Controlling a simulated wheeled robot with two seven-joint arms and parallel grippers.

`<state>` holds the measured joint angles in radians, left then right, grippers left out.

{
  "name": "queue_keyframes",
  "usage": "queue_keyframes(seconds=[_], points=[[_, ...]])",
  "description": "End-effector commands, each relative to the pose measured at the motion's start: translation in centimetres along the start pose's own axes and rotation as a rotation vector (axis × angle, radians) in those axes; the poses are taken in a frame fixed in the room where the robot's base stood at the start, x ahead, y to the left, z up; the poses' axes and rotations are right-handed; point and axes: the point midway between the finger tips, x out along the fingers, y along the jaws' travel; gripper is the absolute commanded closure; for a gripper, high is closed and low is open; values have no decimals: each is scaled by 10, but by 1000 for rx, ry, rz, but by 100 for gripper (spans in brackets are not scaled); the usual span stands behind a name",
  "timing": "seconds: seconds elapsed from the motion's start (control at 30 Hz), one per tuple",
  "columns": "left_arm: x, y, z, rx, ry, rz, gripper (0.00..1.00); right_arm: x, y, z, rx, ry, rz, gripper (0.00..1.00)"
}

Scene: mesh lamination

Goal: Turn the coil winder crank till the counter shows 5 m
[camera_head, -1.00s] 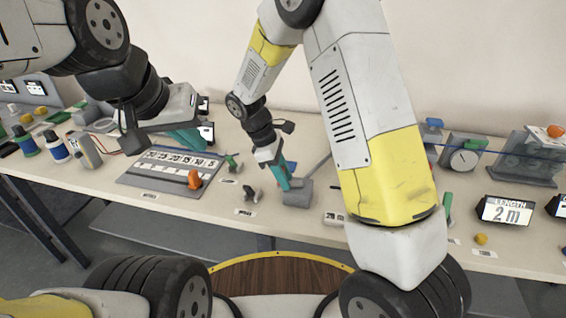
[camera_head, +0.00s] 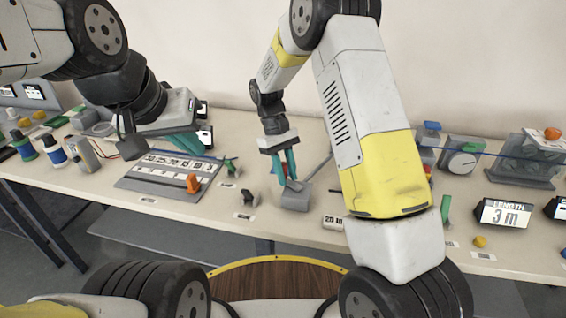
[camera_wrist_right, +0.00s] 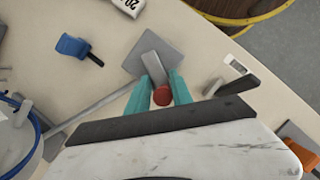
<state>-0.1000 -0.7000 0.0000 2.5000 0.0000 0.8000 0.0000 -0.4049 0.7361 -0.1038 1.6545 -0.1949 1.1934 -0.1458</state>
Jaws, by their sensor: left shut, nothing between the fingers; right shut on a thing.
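The length counter (camera_head: 504,213) at the right of the bench reads "3 m". The coil winder's grey block (camera_head: 296,197) stands near the bench middle; in the right wrist view its grey top (camera_wrist_right: 176,45) shows with the crank arm (camera_wrist_right: 153,67). My right gripper (camera_head: 287,178) is over the block. In the right wrist view its teal fingers (camera_wrist_right: 161,88) are shut on the red crank knob (camera_wrist_right: 162,96), one on each side. My left gripper (camera_head: 190,143) is shut and empty, above the back of the numbered board, away from the winder.
The numbered board (camera_head: 135,183) with an orange piece (camera_head: 193,183) lies left of the winder. A dial gauge (camera_head: 461,158) and a clear-panelled unit (camera_head: 520,165) stand at the back right. Bottles (camera_head: 53,152) stand at the far left.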

Motion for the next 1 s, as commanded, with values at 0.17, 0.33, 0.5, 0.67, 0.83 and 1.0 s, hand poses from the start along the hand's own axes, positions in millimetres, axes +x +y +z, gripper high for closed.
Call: queue_keyframes(seconds=[0.17,0.33,0.5,0.67,0.83,1.0], points=[[0,0,0,0,0,0,100,5,3,2,155,-18,-75,100],[0,0,0,0,0,0,100,5,9,1,303,-18,-135,100],[0,0,0,0,0,0,100,5,15,2,451,-17,-197,100],[0,0,0,0,0,0,100,5,20,3,588,-17,-254,100],[0,0,0,0,0,0,100,6,25,5,722,-16,-307,100],[0,0,0,0,0,0,100,7,29,7,829,-15,-352,100]])
